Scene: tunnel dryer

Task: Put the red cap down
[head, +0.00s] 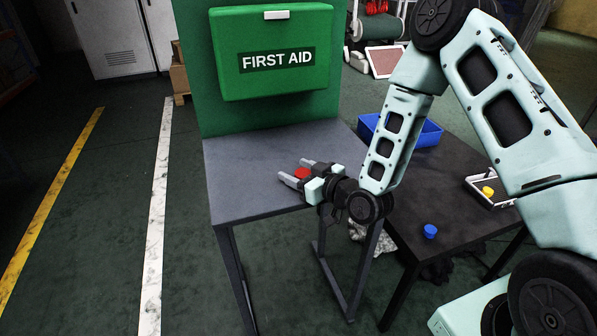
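The red cap (302,173) sits between the two fingers of my gripper (297,171). The fingers appear closed on its sides, and the cap fills the gap between them. My gripper reaches in from the right, low over the right part of the grey table (245,165) under the first aid box. I cannot tell whether the cap touches the tabletop or hangs just above it.
A green FIRST AID box (275,52) hangs on a green panel behind the grey table. The table's left part is clear. A darker table (410,205) at right holds a blue bin (430,135), a blue cap (430,231) and a tray (475,184) with a yellow cap (488,191).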

